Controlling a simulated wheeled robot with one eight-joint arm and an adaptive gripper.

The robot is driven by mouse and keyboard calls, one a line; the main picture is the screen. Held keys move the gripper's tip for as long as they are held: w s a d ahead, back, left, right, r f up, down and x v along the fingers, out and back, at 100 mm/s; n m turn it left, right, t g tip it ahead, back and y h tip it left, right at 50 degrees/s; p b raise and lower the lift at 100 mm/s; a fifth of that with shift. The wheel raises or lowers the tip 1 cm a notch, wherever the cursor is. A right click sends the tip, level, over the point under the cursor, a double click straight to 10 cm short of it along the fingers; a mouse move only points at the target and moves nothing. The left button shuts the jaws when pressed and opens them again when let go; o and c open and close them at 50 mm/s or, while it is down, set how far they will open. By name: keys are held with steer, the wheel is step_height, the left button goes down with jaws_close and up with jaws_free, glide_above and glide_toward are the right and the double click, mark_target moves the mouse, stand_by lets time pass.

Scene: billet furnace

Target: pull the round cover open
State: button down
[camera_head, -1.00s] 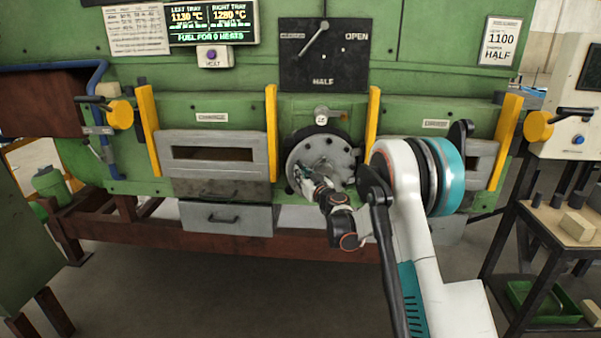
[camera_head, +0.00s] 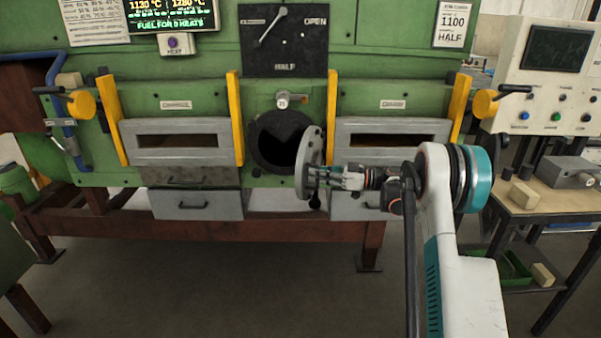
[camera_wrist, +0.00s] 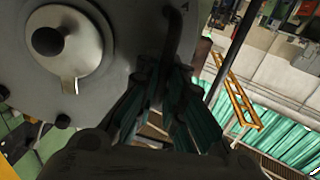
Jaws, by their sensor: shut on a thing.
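The round cover (camera_head: 309,160) is a grey metal disc on the green furnace front. It stands swung out, seen nearly edge-on, to the right of the dark round opening (camera_head: 279,141). My gripper (camera_head: 340,177) is at the outer face of the cover. In the wrist view the cover (camera_wrist: 105,45) fills the upper left, with a round metal boss on its face. There my gripper's fingers (camera_wrist: 165,105) are closed around a dark bar handle (camera_wrist: 174,35) on the cover. The gripped part of the handle is hidden between the fingers.
Grey tray doors (camera_head: 178,143) flank the opening on both sides, with yellow bars (camera_head: 235,117) beside them. A small lever (camera_head: 290,100) sits above the opening. A workbench (camera_head: 560,200) stands at the right. The floor in front is clear.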

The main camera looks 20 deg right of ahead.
steer(key=shift+w+d+r+v, duration=0.1)
steer(key=shift+w+v, duration=0.05)
steer(key=shift+v, duration=0.75)
steer(key=shift+w+d+r+v, duration=0.1)
steer(key=shift+w+r+v, duration=0.1)
steer(key=shift+v, duration=0.75)
steer(key=shift+w+d+r+v, duration=0.1)
steer(key=shift+w+v, duration=0.05)
steer(key=shift+v, duration=0.75)
steer(key=c, duration=1.7)
jaws_free()
steer(key=shift+w+f, duration=0.1)
steer(key=shift+f, duration=0.05)
steer(key=v, duration=1.2)
steer(key=shift+f, duration=0.15)
